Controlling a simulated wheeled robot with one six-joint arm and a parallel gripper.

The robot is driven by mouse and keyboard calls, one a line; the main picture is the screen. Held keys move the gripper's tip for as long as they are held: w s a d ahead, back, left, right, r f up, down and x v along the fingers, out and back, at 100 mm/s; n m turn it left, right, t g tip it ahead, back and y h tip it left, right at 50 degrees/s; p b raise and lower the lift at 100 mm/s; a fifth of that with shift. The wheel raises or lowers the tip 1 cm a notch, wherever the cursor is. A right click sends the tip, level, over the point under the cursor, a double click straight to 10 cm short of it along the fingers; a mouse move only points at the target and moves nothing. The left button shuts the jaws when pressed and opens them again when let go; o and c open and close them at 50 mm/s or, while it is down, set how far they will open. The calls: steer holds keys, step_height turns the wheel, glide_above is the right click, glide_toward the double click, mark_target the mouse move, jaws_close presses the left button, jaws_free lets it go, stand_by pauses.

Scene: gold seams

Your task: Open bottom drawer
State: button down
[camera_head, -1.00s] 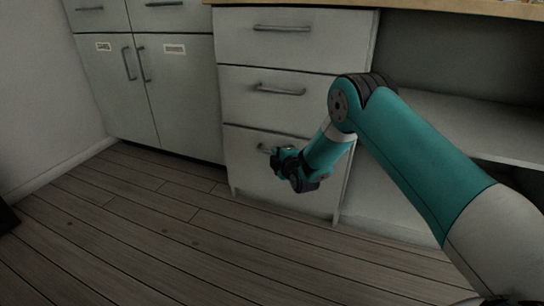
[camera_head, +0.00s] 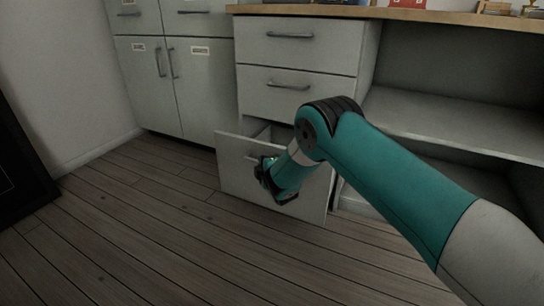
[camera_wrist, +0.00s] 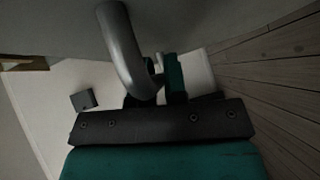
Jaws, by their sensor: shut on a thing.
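The bottom drawer (camera_head: 235,175) of the white drawer unit is pulled partly out, and a strip of its inside shows behind its front panel in the head view. My gripper (camera_head: 263,165) is at the upper middle of that front panel, and my arm hides part of the drawer. In the wrist view the grey curved bar handle (camera_wrist: 121,45) runs down to my gripper (camera_wrist: 160,80). The gripper is shut on the handle. The exact contact of the fingertips is partly hidden.
The two drawers above, the middle one (camera_head: 260,92) and the top one (camera_head: 325,42), are closed. A closed two-door cabinet (camera_head: 145,85) stands to the left. Open shelves (camera_head: 440,120) are at the right. The wooden floor (camera_head: 150,230) before the drawer is clear. A dark framed panel (camera_head: 20,160) stands at the far left.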

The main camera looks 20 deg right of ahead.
steer(key=shift+s+a+f, duration=0.1)
steer(key=shift+s+a, duration=0.45)
steer(key=shift+s, duration=0.2)
steer(key=shift+s+a, duration=0.5)
steer(key=shift+s, duration=0.2)
steer(key=c, duration=1.4)
jaws_free()
steer(key=shift+c, duration=0.2)
steer(key=shift+a, duration=0.1)
